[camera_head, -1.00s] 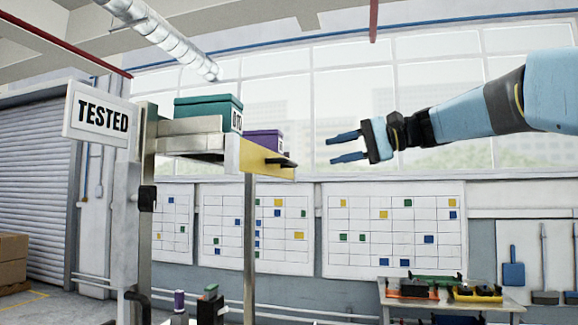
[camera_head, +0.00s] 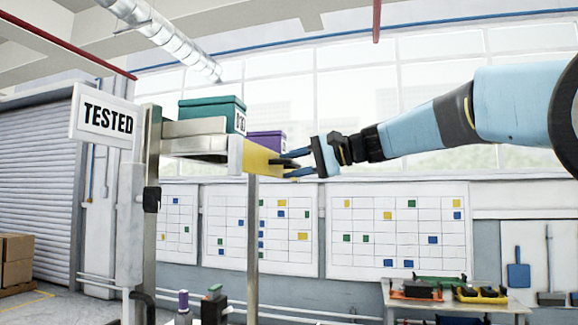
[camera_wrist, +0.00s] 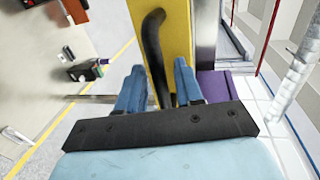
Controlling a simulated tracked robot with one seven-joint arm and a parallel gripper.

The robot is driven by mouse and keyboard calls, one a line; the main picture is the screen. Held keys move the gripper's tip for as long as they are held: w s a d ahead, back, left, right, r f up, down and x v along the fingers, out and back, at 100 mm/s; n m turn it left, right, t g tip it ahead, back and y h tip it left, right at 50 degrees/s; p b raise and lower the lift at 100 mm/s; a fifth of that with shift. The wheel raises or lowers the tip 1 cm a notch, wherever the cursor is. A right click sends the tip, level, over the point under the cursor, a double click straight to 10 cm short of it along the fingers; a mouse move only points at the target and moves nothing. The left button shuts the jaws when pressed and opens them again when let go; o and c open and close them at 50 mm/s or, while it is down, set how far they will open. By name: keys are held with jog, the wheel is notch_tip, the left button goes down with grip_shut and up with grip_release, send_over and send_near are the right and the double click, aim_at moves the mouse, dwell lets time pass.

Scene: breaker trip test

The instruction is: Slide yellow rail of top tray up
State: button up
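The top tray (camera_head: 190,145) is a grey shelf on an upright metal frame, with a yellow rail (camera_head: 256,160) along its right end. My gripper (camera_head: 288,163) is at the right end of this rail, with its two blue fingers pointing left. In the wrist view the yellow rail (camera_wrist: 176,30) carries a black curved handle (camera_wrist: 153,45). My gripper also shows there (camera_wrist: 158,75), open, with one finger on each side of the handle's lower part. A gap shows beside the handle, and contact cannot be told.
A teal box (camera_head: 208,115) and a purple box (camera_head: 265,141) are on the tray. A "TESTED" sign (camera_head: 106,118) hangs at the left. A metal post (camera_head: 252,240) stands below the rail. The space right of the post is clear up to the wall boards.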

grip_shut()
dwell(0.3)
jog(key=shift+f, duration=0.1)
